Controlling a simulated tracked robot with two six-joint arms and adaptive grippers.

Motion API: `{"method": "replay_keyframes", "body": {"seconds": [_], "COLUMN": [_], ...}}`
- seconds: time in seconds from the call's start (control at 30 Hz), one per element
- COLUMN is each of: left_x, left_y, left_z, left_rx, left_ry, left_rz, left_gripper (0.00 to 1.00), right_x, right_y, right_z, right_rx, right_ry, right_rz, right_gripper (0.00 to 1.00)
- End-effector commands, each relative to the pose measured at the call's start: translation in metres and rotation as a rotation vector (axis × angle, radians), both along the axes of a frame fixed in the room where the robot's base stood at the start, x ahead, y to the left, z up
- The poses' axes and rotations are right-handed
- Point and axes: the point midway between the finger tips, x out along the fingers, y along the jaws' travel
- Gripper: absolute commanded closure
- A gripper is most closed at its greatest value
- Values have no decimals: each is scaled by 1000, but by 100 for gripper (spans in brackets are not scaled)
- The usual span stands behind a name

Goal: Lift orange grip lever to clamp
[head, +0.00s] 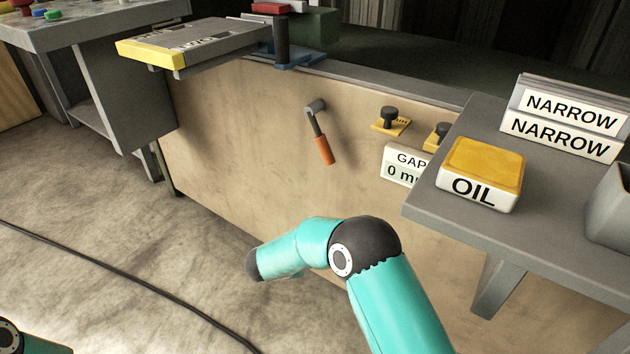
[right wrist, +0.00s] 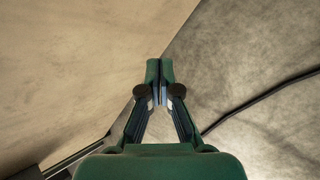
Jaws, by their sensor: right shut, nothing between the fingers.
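The lever with the orange grip (head: 324,150) is mounted on the tan front panel (head: 230,120) in the head view. Its grip hangs down from a grey pivot, tilted slightly to the right. My right arm reaches up below the lever, apart from it in the picture, and its gripper cannot be made out in the head view. In the right wrist view my right gripper (right wrist: 160,72) is shut and empty, with the tan panel at left and the floor at right. The lever does not show in the right wrist view. My left gripper is not in view.
Right of the lever are black knobs (head: 390,117) on yellow plates and a gap label (head: 405,164). A grey shelf (head: 430,204) with an oil block (head: 482,174) juts out at right. A yellow-edged plate (head: 150,52) overhangs upper left. A cable (head: 130,286) crosses the floor.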

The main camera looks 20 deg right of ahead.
Motion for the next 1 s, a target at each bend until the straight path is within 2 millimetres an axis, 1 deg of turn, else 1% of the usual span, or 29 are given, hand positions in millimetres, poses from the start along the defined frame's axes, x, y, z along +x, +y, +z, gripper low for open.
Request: {"method": "replay_keyframes", "body": {"seconds": [0.03,0.07,0.1,0.13,0.2,0.3,0.33,0.4,0.47,0.63,0.9,1.0], "left_x": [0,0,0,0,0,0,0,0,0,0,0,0], "left_y": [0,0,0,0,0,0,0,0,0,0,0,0], "left_z": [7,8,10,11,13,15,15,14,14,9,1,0], "left_rx": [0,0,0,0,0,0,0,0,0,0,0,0], "left_ry": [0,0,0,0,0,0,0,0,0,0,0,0], "left_rz": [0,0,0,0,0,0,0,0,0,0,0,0], "left_gripper": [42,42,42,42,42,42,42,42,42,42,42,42], "right_x": [31,46,62,71,84,93,94,97,100,114,148,158], "right_y": [5,6,9,11,17,24,25,26,25,10,-25,-33], "right_z": [47,72,104,126,169,212,220,232,236,234,230,230], "right_rx": [-106,-165,-235,-281,-365,-442,-456,-477,-486,-487,-485,-484], "right_ry": [-116,-182,-265,-322,-436,-549,-570,-604,-616,-617,-615,-615], "right_rz": [33,43,52,54,53,43,40,36,34,31,32,33], "right_gripper": [100,100,100,100,100,100,100,100,100,100,100,100]}}
